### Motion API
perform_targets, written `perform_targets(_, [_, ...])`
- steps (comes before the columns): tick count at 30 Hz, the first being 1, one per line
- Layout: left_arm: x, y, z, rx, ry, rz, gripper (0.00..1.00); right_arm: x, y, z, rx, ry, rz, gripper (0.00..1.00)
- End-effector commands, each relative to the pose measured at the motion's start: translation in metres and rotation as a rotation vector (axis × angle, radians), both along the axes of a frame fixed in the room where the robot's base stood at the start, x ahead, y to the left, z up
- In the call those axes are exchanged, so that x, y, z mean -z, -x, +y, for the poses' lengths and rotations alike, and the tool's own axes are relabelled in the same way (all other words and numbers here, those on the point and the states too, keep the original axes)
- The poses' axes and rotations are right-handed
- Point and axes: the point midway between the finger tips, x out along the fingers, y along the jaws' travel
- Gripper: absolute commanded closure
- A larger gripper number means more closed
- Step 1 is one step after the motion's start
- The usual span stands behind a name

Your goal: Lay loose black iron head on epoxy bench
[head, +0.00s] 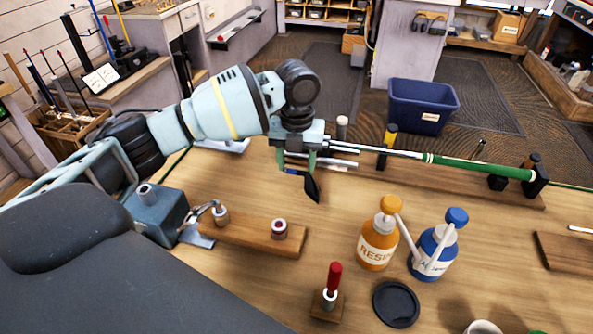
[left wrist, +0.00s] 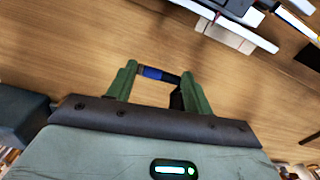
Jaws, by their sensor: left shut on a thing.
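The black iron head (head: 312,188) hangs below my left gripper (head: 305,162), above the wooden epoxy bench (head: 330,225). The left wrist view shows my left gripper (left wrist: 160,76) with its green fingers shut on a short dark neck with a blue band (left wrist: 152,72). A dark part of the iron head (left wrist: 176,98) shows beside the right finger; the rest is hidden. Bare bench wood lies beyond the fingers. My right gripper is not in view.
An orange resin bottle (head: 377,240), a blue bottle (head: 437,245) and a round black lid (head: 396,304) stand to the right. A red-handled tool (head: 333,280) is in front. A green-gripped club (head: 470,167) lies at the back. Bare bench lies between.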

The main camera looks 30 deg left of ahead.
Motion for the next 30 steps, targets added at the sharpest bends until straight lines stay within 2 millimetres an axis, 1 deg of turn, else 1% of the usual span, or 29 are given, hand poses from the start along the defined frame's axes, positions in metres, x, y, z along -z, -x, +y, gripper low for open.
perform_targets(3, [0.019, 0.000, -0.002, 0.002, 0.001, 0.001, 0.76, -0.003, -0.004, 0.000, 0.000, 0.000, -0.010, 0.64])
perform_targets(6, [0.027, -0.001, -0.003, 0.003, 0.002, -0.002, 0.76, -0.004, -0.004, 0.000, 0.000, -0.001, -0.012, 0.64])
perform_targets(19, [0.034, -0.001, -0.003, 0.003, 0.002, -0.002, 0.76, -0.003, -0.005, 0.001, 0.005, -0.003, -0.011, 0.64])
perform_targets(20, [0.034, -0.001, -0.003, 0.003, 0.001, -0.001, 0.45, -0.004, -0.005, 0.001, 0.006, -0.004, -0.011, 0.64])
perform_targets(21, [0.034, -0.001, -0.003, 0.003, 0.001, -0.001, 0.40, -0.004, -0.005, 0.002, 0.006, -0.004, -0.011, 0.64])
perform_targets(24, [0.033, -0.001, -0.003, 0.003, 0.002, -0.002, 0.27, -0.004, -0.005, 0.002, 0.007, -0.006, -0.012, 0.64])
perform_targets(30, [0.033, -0.001, -0.003, 0.003, 0.002, -0.002, 0.27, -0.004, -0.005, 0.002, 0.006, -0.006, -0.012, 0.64])
